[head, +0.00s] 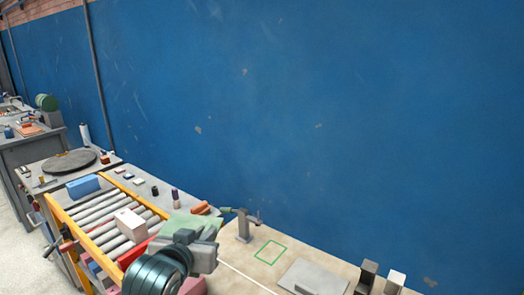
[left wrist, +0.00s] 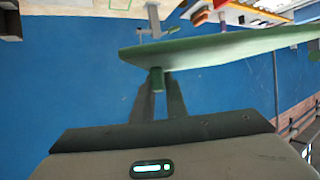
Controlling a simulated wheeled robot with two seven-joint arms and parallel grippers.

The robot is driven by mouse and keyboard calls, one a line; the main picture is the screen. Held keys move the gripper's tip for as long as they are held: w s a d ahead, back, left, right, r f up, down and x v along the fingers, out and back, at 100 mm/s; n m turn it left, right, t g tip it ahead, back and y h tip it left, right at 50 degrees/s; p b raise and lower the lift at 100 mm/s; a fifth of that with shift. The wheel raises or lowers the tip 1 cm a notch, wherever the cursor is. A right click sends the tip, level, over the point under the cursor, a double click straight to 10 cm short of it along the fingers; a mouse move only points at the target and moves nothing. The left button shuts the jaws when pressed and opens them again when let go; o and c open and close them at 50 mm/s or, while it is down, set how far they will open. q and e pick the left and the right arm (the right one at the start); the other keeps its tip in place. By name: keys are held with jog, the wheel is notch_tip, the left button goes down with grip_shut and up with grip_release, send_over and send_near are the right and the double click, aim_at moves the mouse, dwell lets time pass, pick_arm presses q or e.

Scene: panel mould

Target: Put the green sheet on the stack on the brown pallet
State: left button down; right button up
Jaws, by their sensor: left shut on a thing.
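The green sheet (head: 190,226) is thin and pale green, held in the air over the right end of the roller conveyor in the head view. In the left wrist view the sheet (left wrist: 225,48) shows nearly edge-on, above the fingertips. My left gripper (head: 205,250) is shut on the sheet's edge; its two dark fingers (left wrist: 157,82) meet at a small green part under it. I cannot make out a brown pallet or a stack in either view. My right gripper is in neither view.
A roller conveyor (head: 92,216) with a yellow frame carries a blue box (head: 83,186) and a pale pink box (head: 131,223). On the beige bench are a grey post fixture (head: 243,228), a green outline (head: 270,252), a grey plate (head: 312,277) and upright blocks (head: 366,274). A blue wall (head: 330,120) stands behind.

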pick_arm(q)
jog(key=shift+n+y, duration=0.8)
jog(key=shift+y, duration=0.1)
jog(key=a+r, duration=0.1)
jog(key=a, duration=0.1)
jog(key=a+r, duration=0.2)
jog(key=s+a+r, duration=0.1)
jog(key=a+r, duration=0.1)
jog(key=shift+a+r, duration=0.2)
jog(key=shift+a, duration=0.15)
jog(key=shift+a+r, duration=0.1)
jog(key=shift+a, duration=0.05)
jog(key=shift+s, duration=0.1)
